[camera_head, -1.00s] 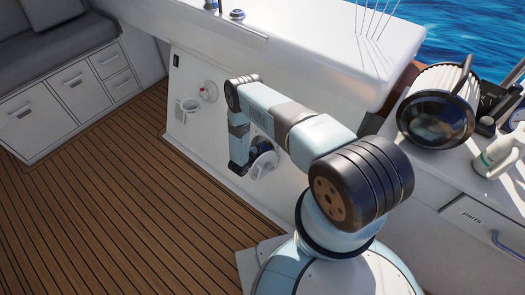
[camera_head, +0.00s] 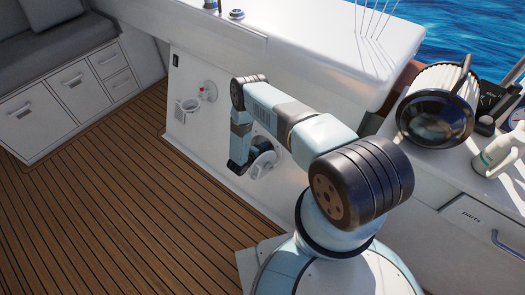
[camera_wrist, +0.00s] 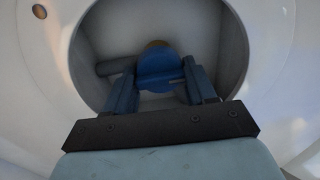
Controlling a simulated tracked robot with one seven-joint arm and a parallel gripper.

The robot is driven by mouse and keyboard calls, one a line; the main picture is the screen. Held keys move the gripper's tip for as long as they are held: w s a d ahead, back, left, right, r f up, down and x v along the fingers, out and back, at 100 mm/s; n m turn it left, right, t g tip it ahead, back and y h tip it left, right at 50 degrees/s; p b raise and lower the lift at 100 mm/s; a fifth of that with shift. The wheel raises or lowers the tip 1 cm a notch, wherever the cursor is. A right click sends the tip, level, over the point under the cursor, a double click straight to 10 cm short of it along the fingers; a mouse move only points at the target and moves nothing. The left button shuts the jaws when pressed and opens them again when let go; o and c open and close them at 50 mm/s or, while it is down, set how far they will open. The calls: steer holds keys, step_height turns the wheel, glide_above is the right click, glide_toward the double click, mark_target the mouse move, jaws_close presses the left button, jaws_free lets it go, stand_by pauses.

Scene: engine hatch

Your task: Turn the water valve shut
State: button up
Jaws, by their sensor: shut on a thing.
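The water valve shows in the wrist view as a blue handle (camera_wrist: 158,62) inside a dark round opening in a white panel. A grey pipe (camera_wrist: 116,66) runs off to its left. My gripper (camera_wrist: 162,77) reaches into the opening, with one dark blue finger on each side of the handle, shut on it. The far side of the handle is hidden. In the head view my wrist is low against the white side wall, beside a round white hatch piece (camera_head: 263,159). The valve itself is hidden there.
The wooden deck (camera_head: 130,215) is clear.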

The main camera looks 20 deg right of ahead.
steer(key=shift+s+d+f, duration=0.2)
steer(key=shift+s+f, duration=0.05)
steer(key=shift+s, duration=0.2)
steer(key=o, duration=1)
steer(key=shift+w+a+r, duration=0.1)
steer(key=shift+w, duration=0.1)
steer(key=v, duration=1.3)
steer(key=shift+a, duration=0.25)
steer(key=shift+s+r, duration=0.15)
